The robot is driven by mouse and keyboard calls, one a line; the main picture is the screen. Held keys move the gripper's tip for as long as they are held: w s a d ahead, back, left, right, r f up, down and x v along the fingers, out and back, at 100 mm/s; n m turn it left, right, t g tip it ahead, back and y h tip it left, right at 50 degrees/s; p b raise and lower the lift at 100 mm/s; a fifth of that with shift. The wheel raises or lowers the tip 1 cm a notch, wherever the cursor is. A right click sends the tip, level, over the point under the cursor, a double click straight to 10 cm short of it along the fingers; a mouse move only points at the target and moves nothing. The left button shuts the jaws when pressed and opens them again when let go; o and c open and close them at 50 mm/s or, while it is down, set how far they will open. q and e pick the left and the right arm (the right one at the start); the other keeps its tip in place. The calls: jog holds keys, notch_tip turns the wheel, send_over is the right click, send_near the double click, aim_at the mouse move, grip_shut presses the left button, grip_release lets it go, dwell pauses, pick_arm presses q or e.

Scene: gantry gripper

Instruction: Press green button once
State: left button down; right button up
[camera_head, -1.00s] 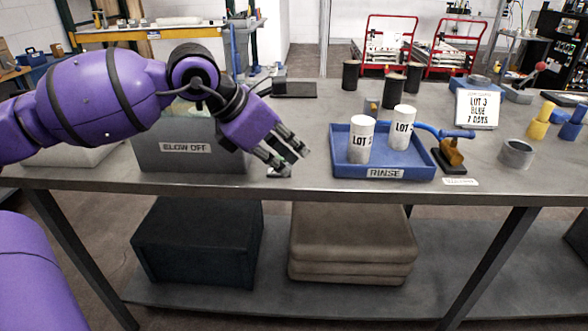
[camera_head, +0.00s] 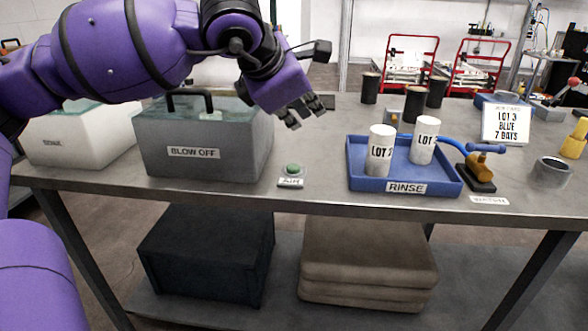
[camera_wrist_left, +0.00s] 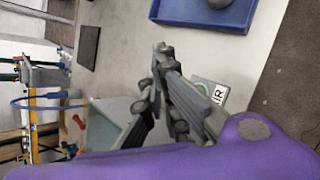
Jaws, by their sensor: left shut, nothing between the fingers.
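The green button (camera_head: 292,168) sits on a small base labelled AIR on the grey table, right of the box labelled BLOW OFF (camera_head: 200,165). Nothing covers it in the head view. My left gripper (camera_head: 305,118) is shut and empty, raised above and behind the button and apart from it. My right gripper is not in view.
A blue tray labelled RINSE (camera_head: 370,186) holds two white LOT cylinders to the right of the button. A blue-handled tool (camera_head: 478,160) stands beyond it. A white box (camera_head: 75,140) stands far left. The table around the button is clear.

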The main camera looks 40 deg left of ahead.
pick_arm(q)
jog(key=b, duration=0.2)
send_over(293, 169)
jog(key=w+d, duration=0.1)
jog(key=w, duration=0.1)
notch_tip(293, 169, down, 5)
jog(key=shift+s+d+f, duration=0.1)
jog(key=shift+s+f, duration=0.05)
jog(key=shift+f+b, duration=0.6)
jog(key=shift+f, duration=0.2)
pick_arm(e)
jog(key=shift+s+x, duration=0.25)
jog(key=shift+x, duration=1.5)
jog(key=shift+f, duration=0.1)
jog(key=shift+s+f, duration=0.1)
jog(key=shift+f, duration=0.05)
pick_arm(q)
jog(key=shift+f+b, duration=0.35)
jog(key=shift+f, duration=0.05)
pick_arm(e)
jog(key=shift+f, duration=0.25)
